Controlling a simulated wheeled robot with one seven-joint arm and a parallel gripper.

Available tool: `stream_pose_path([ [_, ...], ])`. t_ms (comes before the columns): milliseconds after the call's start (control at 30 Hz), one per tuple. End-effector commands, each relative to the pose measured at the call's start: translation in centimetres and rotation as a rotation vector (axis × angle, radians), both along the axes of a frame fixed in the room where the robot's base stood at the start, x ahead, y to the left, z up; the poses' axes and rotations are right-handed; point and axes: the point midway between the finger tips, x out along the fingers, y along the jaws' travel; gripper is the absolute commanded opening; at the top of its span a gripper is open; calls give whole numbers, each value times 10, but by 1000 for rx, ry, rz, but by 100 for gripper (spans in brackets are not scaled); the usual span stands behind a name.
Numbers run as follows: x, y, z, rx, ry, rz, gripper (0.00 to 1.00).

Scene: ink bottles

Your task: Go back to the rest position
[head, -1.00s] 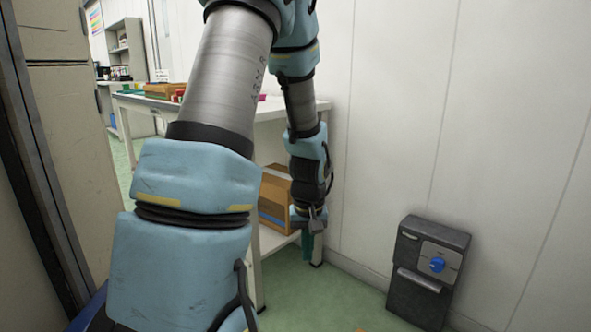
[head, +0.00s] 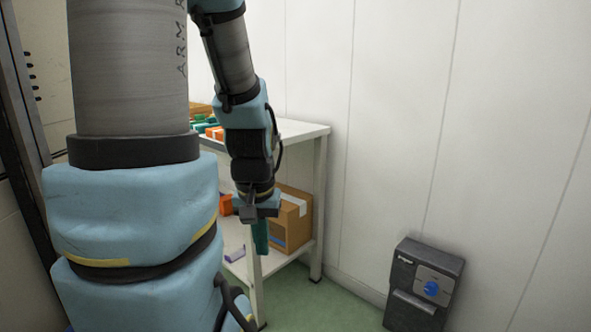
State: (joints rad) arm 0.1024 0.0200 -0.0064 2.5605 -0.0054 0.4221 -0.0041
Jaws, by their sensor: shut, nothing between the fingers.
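My gripper (head: 261,240) hangs pointing down at the end of my bent blue and grey arm, in front of the white table's near side. Its teal fingers look shut with nothing held. The gripper overlaps the table leg and part of the lower shelf in the picture; I cannot tell how far apart they are. No ink bottle can be made out, and my arm covers much of the left side.
A white table (head: 297,129) has orange and green items (head: 214,131) on top. A dark wall unit with a blue knob (head: 425,285) is at right. Green floor lies between.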

Motion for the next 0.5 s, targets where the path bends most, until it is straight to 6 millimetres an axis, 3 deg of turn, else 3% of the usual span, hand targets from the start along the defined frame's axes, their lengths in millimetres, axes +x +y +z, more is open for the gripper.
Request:
stream_pose_path([
  [33,0,0,27,0,0,0,0],
  [500,0,0,145,0,0,0,0],
])
